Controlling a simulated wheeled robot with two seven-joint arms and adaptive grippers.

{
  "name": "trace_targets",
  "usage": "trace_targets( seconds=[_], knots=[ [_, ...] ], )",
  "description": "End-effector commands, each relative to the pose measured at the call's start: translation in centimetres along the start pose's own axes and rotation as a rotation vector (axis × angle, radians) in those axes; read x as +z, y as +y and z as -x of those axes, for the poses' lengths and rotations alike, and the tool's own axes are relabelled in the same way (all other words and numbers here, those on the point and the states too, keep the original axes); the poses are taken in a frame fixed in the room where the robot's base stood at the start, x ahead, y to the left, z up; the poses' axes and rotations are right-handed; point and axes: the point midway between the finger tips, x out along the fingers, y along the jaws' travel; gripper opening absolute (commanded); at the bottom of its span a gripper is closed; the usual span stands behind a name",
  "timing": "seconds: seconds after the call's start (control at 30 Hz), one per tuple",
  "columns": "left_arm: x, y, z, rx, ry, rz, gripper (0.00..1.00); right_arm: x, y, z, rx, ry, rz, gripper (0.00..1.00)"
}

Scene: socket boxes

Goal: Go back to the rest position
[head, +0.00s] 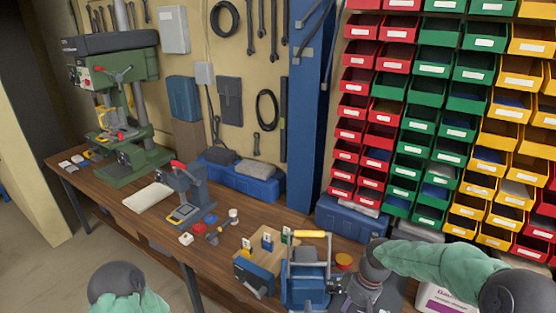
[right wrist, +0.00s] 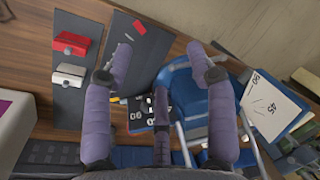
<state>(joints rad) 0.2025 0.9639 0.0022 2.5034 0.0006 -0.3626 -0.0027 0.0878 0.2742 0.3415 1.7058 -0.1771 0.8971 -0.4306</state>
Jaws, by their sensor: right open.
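My right gripper (head: 338,287) is low at the right part of the workbench, beside a blue tool carrier (head: 306,292) with a yellow-topped handle. In the right wrist view its purple-grey fingers (right wrist: 160,72) are spread apart with nothing held between them. The blue carrier (right wrist: 184,85) shows below and behind the fingers; I cannot tell whether they touch it. My left arm shows only as a rounded joint and green sleeve at the bottom left of the head view. Its gripper is out of the picture.
The wooden workbench (head: 128,207) carries a green drill press (head: 125,110) and small tools. A blue post (head: 315,90) and racks of coloured bins (head: 420,110) stand behind. In the wrist view, a red block (right wrist: 71,42) and pale block (right wrist: 69,75) lie on a dark strip.

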Motion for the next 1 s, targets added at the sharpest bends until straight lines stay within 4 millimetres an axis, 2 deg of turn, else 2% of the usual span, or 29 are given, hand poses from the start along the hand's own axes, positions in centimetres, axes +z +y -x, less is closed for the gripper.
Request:
trace_targets(
  seconds=[0.03,0.17,0.27,0.4,0.5,0.6,0.7,0.8,1.0],
  knots=[
    [0.0,-0.2,-0.5,0.000,0.000,0.000,0.45,0.1,-0.2,-2.0,-0.010,-0.001,-0.014,0.57],
    [0.0,-0.5,-1.3,0.000,0.000,0.000,0.45,0.4,-0.8,-6.8,-0.031,0.017,-0.065,0.57],
    [-0.1,-0.8,-2.3,0.000,0.000,0.000,0.45,1.0,-1.8,-12.0,-0.054,0.034,-0.128,0.57],
    [-0.2,-1.4,-4.0,0.000,0.000,0.000,0.45,3.1,-3.8,-20.3,-0.089,0.061,-0.252,0.57],
    [-0.2,-1.8,-5.2,0.000,0.000,0.000,0.45,5.2,-5.5,-25.4,-0.106,0.080,-0.351,0.57],
    [-0.2,-2.2,-6.2,0.000,0.000,0.000,0.45,7.6,-7.2,-29.6,-0.117,0.094,-0.450,0.57],
    [-0.3,-2.5,-7.1,0.000,0.000,0.000,0.45,9.9,-8.6,-32.6,-0.119,0.107,-0.537,0.57],
    [-0.3,-2.7,-7.6,0.000,0.000,0.000,0.45,11.6,-9.6,-34.4,-0.117,0.117,-0.603,0.57],
    [-0.3,-2.9,-8.0,0.000,0.000,0.000,0.45,13.1,-10.4,-35.5,-0.111,0.131,-0.660,0.57]
  ],
)
